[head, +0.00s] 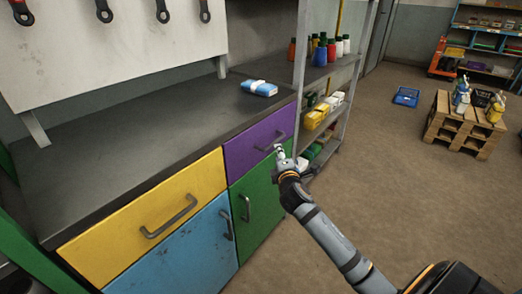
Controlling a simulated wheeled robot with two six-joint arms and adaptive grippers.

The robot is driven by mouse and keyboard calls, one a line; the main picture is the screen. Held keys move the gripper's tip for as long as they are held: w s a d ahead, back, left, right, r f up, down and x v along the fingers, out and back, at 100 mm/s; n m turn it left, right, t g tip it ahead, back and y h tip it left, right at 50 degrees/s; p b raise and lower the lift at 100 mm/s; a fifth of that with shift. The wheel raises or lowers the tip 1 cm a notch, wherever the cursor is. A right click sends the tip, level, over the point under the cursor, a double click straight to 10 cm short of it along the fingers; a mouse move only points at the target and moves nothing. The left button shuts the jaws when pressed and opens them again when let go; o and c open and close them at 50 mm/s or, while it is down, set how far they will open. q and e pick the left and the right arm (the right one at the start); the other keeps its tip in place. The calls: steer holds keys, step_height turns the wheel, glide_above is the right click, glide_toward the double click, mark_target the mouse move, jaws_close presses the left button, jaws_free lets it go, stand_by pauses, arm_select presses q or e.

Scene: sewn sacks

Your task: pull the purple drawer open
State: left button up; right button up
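The purple drawer (250,143) is at the right end of the workbench, beneath the worktop. Its front looks flush with the yellow drawer beside it, so it appears closed. Its grey bar handle (267,142) is on the front. My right gripper (279,150) is at the right end of this handle, its fingertips very close to it or touching it. The gripper is small here and partly covers the handle's end, so I cannot tell whether its fingers are open or shut on the handle. My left gripper is not in view.
A yellow drawer (130,222) is left of the purple one, with a blue door (180,255) and a green door (258,207) below. A blue-and-white pack (259,88) lies on the worktop. A shelf rack (299,75) with bottles stands close on the right. Open floor lies right of the bench.

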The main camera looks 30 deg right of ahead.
mark_target(275, 143)
steer(key=b+x, duration=0.1)
steer(key=x, duration=0.8)
steer(key=shift+w+d+b, duration=0.2)
steer(key=shift+w+b, duration=0.05)
steer(key=shift+b, duration=0.05)
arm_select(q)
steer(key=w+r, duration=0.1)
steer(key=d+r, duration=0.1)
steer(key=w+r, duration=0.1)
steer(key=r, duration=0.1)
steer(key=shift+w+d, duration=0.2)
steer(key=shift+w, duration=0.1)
arm_select(e)
steer(key=shift+w+d+f, duration=0.1)
steer(key=shift+w+d, duration=0.05)
steer(key=shift+w, duration=0.2)
jaws_close()
